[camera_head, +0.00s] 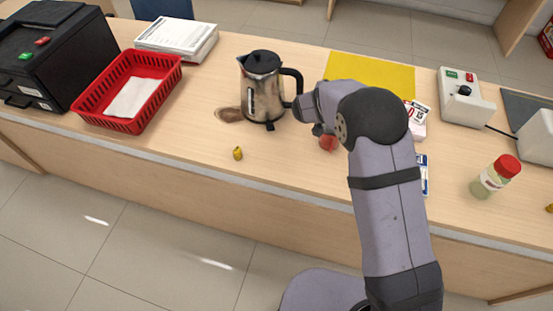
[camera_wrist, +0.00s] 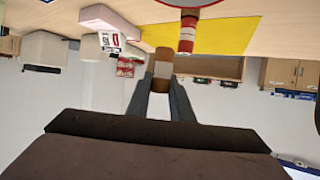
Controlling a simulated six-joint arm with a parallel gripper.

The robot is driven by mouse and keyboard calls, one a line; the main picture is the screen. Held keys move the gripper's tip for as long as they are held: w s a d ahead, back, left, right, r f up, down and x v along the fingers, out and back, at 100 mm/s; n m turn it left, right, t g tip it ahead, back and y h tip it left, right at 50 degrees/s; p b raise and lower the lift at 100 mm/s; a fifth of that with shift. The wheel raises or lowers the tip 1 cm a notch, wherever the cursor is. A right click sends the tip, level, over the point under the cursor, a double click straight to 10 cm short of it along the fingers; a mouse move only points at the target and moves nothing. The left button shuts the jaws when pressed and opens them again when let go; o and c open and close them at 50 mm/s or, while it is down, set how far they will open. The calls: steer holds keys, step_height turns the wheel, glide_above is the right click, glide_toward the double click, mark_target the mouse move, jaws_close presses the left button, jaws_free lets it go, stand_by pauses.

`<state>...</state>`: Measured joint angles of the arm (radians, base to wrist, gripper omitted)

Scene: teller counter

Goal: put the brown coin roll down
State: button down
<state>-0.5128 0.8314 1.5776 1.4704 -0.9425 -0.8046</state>
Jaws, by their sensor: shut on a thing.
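The brown coin roll (camera_wrist: 162,67) has a pale band and sits between the fingertips of my gripper (camera_wrist: 160,84) in the wrist view. My gripper is shut on it, and the roll's end sticks out beyond the fingers. In the head view my arm hides the roll and most of the gripper, which is over the counter (camera_head: 290,165) just right of the kettle. I cannot tell whether the roll touches the counter. A red-and-white roll (camera_wrist: 187,35) shows close by in the wrist view. A red object (camera_head: 328,143) lies below the gripper in the head view.
A steel kettle (camera_head: 262,90) stands left of the gripper, with a brown stain (camera_head: 228,114) beside it. A yellow mat (camera_head: 372,72) lies behind. A red basket (camera_head: 82,101), a red-capped jar (camera_head: 494,178) and a small yellow object (camera_head: 238,153) are around. The front-left counter is mostly clear.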

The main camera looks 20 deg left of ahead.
steer(key=s+a+r+n+t+y+b, duration=0.1)
steer(key=s+a+n+y+b, duration=0.1)
steer(key=s+a, duration=0.5)
steer(key=s+a+n+y+b, duration=0.1)
steer(key=s+a+b, duration=0.15)
steer(key=a, duration=0.85)
steer(key=s+a+r+n+t+y+b, duration=0.1)
steer(key=s+a+n+y+b, duration=0.1)
steer(key=s+a, duration=0.55)
steer(key=d+f+m+h, duration=0.2)
steer(key=d, duration=0.3)
steer(key=shift+s+a+f+b, duration=0.1)
steer(key=shift+s+f, duration=0.05)
steer(key=shift+f, duration=1.45)
steer(key=shift+s+a+f+b, duration=0.1)
steer(key=shift+s+f, duration=0.05)
steer(key=shift+f, duration=1.5)
steer(key=shift+s+f+b, duration=0.1)
steer(key=shift+s+f, duration=0.05)
steer(key=shift+f, duration=1.45)
steer(key=shift+f, duration=0.1)
steer(key=c, duration=1.6)
jaws_free()
steer(key=shift+g+y, duration=0.3)
steer(key=shift+o, duration=0.2)
